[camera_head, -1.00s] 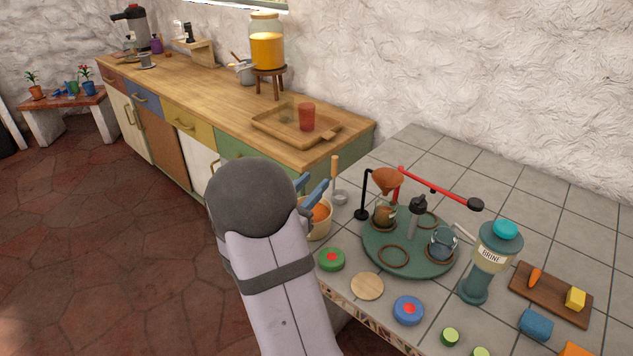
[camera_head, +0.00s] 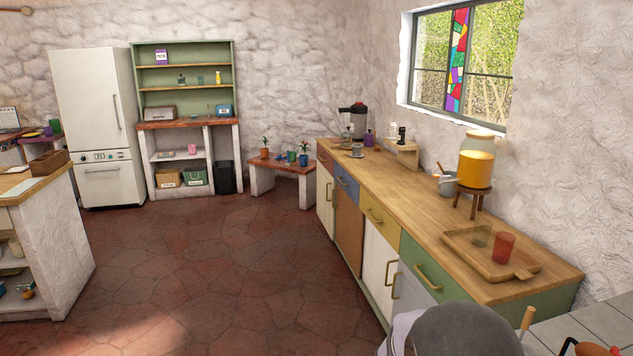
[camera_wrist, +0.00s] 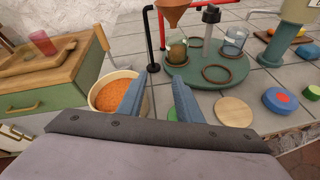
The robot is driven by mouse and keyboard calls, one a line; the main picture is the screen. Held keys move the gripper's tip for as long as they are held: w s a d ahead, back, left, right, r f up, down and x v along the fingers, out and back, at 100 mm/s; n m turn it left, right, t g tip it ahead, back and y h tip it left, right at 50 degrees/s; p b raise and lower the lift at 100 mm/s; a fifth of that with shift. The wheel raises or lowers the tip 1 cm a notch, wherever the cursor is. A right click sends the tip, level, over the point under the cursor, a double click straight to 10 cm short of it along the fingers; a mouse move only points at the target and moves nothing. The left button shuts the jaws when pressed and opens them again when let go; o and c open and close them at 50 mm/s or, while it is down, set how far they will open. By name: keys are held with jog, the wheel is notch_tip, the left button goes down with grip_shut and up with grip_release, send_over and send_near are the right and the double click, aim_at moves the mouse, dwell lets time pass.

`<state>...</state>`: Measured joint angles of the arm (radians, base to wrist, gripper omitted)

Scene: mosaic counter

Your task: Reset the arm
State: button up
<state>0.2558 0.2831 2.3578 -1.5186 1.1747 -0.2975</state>
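My gripper (camera_wrist: 160,78) is open and empty in the wrist view, with a clear gap between its two blue fingers. It is over the near edge of the tiled counter, beside a cream pot (camera_wrist: 97,102) of orange contents on its left. A green turntable (camera_wrist: 192,72) with a funnel (camera_wrist: 173,12) and a glass jug (camera_wrist: 234,42) stands beyond the fingers. A green disc (camera_wrist: 172,114) is partly hidden behind the right finger. In the head view only a grey rounded part of my arm shows at the bottom, and the gripper is hidden.
A wooden disc (camera_wrist: 233,111), a blue disc (camera_wrist: 279,101) and a dispenser (camera_wrist: 275,42) stand to the right. The wooden counter (camera_head: 400,210) bears a tray (camera_head: 462,252) with a red cup (camera_head: 503,247). The floor (camera_head: 220,270) at centre left is open.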

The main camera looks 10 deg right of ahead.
jog(key=s+a+f+m+y+p, duration=0.1)
jog(key=a+m+y, duration=0.6)
jog(key=a, duration=0.8)
jog(key=s+a+f+m+t+y+p, duration=0.1)
jog(key=a+m+y, duration=0.5)
jog(key=a, duration=0.9)
notch_tip(320, 180, down, 4)
jog(key=shift+s+a+r+m+y+p, duration=0.2)
jog(key=shift+s+a+m+y+p, duration=0.3)
jog(key=shift+s, duration=0.45)
